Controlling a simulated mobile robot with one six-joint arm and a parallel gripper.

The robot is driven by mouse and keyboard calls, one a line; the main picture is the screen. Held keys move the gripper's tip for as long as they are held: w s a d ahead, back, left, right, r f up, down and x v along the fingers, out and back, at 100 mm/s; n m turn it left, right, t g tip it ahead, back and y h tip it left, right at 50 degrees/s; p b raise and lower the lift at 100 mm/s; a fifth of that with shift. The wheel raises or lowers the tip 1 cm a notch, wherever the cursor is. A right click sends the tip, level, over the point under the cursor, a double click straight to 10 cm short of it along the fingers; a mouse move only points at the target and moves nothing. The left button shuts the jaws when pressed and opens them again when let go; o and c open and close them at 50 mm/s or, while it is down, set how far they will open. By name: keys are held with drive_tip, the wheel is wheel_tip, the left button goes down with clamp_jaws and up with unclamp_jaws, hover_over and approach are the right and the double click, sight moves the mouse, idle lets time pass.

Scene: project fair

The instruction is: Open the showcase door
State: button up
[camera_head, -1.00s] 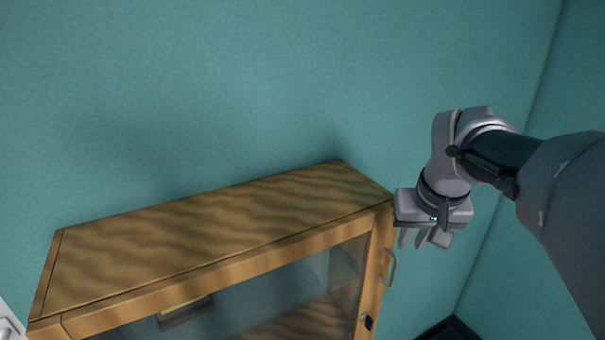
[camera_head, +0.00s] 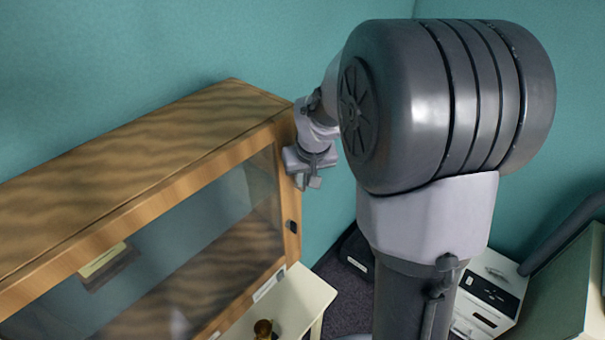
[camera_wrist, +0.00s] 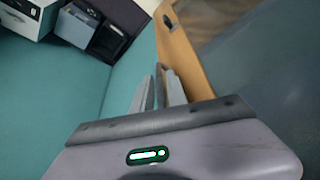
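The showcase (camera_head: 150,150) is a wooden cabinet with a glass front at the left of the head view. Its wood-framed glass door (camera_head: 291,212) looks flush with the cabinet, with a dark lock on its right stile. My gripper (camera_head: 314,182) is at the upper part of that stile and covers the spot of the metal handle. In the wrist view, two grey fingers (camera_wrist: 161,92) stand close together beside the door's wooden edge (camera_wrist: 186,58). A thin dark piece shows between them; I cannot tell whether it is the handle or whether the fingers grip it.
A pale table (camera_head: 300,300) with a small brown object stands below the showcase. A white device (camera_head: 488,290) and a dark box (camera_head: 355,258) are at the right by the wall. A small framed item (camera_head: 108,265) shows through the glass.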

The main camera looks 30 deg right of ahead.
clamp_jaws()
idle(1.4)
